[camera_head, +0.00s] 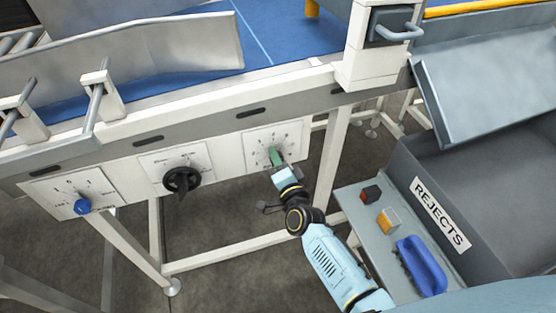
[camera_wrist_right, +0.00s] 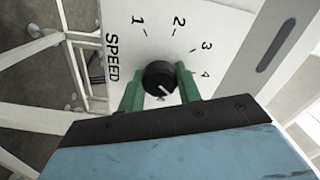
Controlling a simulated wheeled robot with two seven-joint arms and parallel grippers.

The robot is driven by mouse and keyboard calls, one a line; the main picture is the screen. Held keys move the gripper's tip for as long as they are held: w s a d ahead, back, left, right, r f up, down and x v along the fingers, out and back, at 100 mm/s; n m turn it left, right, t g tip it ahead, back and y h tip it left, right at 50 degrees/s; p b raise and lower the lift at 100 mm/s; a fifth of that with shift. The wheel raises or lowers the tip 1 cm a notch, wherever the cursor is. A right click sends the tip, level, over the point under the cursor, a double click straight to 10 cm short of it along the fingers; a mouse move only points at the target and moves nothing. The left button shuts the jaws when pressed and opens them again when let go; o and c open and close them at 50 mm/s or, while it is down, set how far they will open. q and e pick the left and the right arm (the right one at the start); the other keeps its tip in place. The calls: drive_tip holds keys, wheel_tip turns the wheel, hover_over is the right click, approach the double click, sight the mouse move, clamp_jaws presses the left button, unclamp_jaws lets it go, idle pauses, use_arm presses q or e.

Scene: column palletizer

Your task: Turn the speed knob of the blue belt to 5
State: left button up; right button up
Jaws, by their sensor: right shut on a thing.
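The blue belt (camera_head: 190,70) runs along the top of the machine frame. Its speed dial plate (camera_head: 256,139) is on the front rail at the right; the right wrist view shows the word SPEED and numbers 1 to 4 on the plate (camera_wrist_right: 155,42). My right gripper (camera_head: 276,158) is at this dial. In the right wrist view its green fingers (camera_wrist_right: 160,88) are shut on the black speed knob (camera_wrist_right: 157,76), one on each side. A white pointer line on the knob slants toward the lower right. The 5 mark cannot be made out. My left gripper is out of view.
A black rotary knob (camera_head: 181,180) and a blue knob (camera_head: 82,206) sit on plates further left. A grey REJECTS bin (camera_head: 440,213) stands at right, beside a shelf (camera_head: 352,206) with a red-black block, an orange block and a blue-handled item (camera_head: 422,266). Frame legs stand below the rail.

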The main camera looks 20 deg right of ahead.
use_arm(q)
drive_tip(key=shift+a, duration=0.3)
use_arm(e)
drive_tip(key=shift+m, duration=0.3)
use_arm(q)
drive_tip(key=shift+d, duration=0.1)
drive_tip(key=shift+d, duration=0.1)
use_arm(e)
drive_tip(key=o, duration=1)
drive_tip(key=shift+c, duration=0.2)
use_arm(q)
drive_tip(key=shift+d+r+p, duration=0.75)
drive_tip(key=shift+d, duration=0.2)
use_arm(e)
drive_tip(key=s, duration=1.3)
drive_tip(key=shift+s+d, duration=0.25)
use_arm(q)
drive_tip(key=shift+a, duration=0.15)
use_arm(e)
drive_tip(key=shift+f, duration=0.1)
